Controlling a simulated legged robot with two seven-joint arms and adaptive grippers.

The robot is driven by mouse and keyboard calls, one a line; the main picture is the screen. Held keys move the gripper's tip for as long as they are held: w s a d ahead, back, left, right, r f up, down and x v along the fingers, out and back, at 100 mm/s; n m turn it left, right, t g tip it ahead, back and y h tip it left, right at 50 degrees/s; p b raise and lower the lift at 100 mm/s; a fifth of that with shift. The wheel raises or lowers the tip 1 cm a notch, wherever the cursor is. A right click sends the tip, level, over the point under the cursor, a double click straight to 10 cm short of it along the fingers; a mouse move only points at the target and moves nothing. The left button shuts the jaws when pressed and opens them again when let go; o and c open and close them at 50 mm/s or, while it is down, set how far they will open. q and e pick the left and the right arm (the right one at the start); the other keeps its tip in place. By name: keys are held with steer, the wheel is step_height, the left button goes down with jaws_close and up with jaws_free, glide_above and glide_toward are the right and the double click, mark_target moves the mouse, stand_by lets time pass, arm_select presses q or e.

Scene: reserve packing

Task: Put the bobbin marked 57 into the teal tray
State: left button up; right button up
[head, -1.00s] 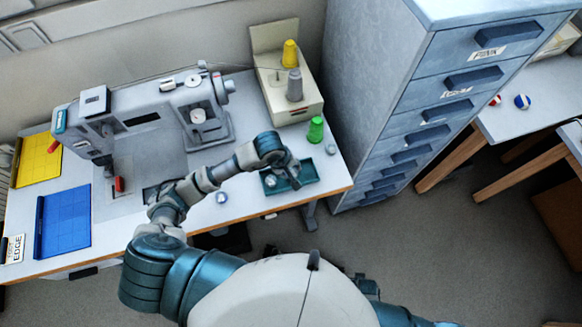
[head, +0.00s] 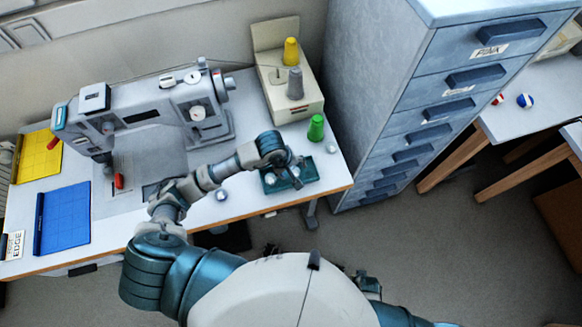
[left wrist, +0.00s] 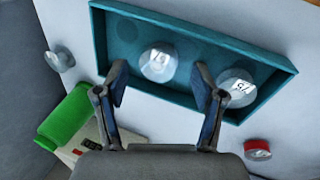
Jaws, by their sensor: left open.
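The teal tray (head: 312,186) lies near the table's front right corner; it also shows in the left wrist view (left wrist: 240,52). Two pale bobbins lie inside it. In the left wrist view, one bobbin (left wrist: 158,64) reads like 19 or 61, and the other (left wrist: 237,88) carries a tilted label with a 7 and a 5, likely the bobbin marked 57. My left gripper (left wrist: 160,80) is open and empty over the tray's edge, its fingers on either side of the first bobbin in the picture. In the head view my gripper (head: 297,172) partly covers the tray.
A pale bobbin (head: 331,147) lies outside the tray beside the green spool (head: 316,128). Another bobbin (head: 221,194) lies left of the tray. The sewing machine (head: 150,115) and drawer cabinet (head: 375,95) flank the area.

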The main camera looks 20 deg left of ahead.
arm_select(q)
steer(key=shift+d+r, duration=0.1)
steer(key=shift+r, duration=0.05)
steer(key=w+p+v, duration=0.1)
steer(key=p+v, duration=0.2)
steer(key=v, duration=1.5)
steer(key=shift+w+d+r, duration=0.25)
steer(key=shift+d+r, duration=0.1)
steer(key=shift+r, duration=0.1)
steer(key=shift+d, duration=0.1)
